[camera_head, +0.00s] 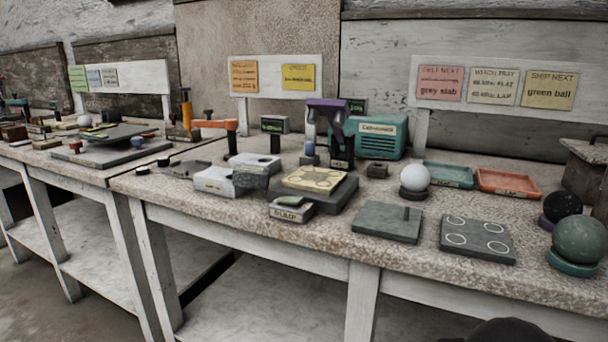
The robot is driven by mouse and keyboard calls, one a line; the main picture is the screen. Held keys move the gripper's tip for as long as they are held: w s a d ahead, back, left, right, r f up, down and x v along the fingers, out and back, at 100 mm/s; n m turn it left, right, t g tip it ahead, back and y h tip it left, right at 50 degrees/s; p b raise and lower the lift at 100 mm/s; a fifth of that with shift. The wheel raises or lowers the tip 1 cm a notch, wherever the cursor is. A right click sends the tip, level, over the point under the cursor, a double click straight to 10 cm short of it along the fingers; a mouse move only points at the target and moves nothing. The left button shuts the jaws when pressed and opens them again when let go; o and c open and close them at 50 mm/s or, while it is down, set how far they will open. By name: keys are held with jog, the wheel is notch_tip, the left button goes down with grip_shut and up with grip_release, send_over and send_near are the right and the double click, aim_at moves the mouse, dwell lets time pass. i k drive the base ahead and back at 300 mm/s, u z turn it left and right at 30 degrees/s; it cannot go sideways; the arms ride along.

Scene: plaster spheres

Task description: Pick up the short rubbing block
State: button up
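I cannot tell for certain which piece is the short rubbing block. A small dark block (377,170) with a hollow-looking top sits on the table in front of the teal radio. A dark grey block (250,178) lies against a pair of pale blocks (214,181) left of the centre. Both rest on the speckled tabletop (330,225), with nothing gripping them. My gripper is not in view. A dark rounded shape shows at the bottom edge, too cut off to identify.
A dark slab with a cream plate (314,181) stands mid-table, a small labelled block (290,212) before it. A purple-topped stand (328,110) rises behind. A white ball (415,177), teal tray (447,175), orange tray (507,183) and green ball (580,240) are right.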

aim_at(243, 176)
jog(key=z, duration=3.05)
jog(key=k, duration=1.9)
jog(key=u, duration=2.3)
